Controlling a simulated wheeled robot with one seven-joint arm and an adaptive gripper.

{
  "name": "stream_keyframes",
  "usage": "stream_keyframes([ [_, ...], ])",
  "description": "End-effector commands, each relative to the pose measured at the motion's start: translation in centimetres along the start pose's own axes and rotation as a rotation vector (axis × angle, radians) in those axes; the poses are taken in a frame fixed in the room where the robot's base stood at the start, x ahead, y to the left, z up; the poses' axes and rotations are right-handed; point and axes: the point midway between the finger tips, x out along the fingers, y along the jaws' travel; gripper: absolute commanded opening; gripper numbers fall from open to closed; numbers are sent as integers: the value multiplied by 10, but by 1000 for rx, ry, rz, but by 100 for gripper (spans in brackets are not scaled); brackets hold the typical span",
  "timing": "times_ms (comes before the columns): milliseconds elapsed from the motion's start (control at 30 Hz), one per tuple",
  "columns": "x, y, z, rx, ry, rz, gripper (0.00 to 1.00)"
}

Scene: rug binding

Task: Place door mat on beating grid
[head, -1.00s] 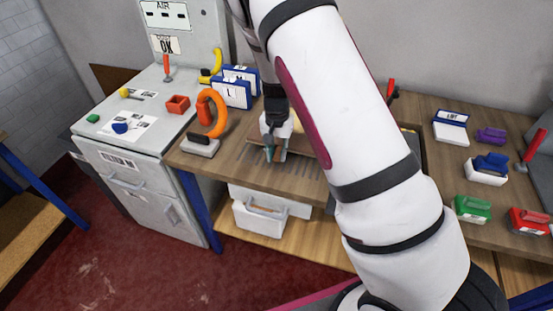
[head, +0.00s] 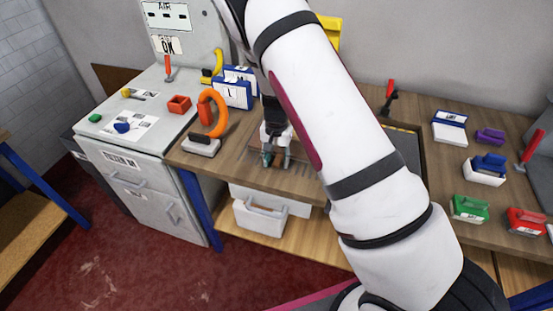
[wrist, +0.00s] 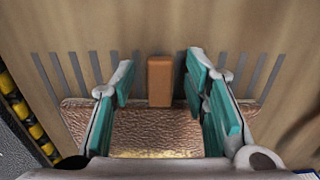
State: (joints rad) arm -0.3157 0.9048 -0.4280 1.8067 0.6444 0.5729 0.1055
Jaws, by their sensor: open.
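The door mat (wrist: 155,130) shows in the wrist view as a brown, rough-textured rectangle lying on the wooden bench top below my gripper. An orange-brown block (wrist: 160,82) stands at its far edge; I cannot tell whether it is joined to the mat. The beating grid (wrist: 75,70) is a row of dark slots in the wood, and the mat's far edge meets or overlaps the slot ends. My gripper (head: 277,160) is open, low over the bench. In the wrist view its teal-padded fingers (wrist: 162,76) are on both sides of the block, with gaps visible.
An orange ring tool (head: 214,110) and blue-framed cards (head: 232,93) stand left of my gripper. A grey cabinet (head: 140,150) is further left. Several coloured blocks, including a green one (head: 470,207), are at right. My arm hides the bench's middle.

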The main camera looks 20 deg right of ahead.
Motion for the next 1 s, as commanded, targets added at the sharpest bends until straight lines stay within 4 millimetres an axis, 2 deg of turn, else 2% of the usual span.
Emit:
stream_keyframes([
  [167,-22,-2,-1,-2,4,-4,41],
  [500,-90,-1,-1,-2,3,-3,41],
  [867,-130,1,4,-9,0,-19,41],
  [1000,-169,8,19,-46,0,-79,41],
])
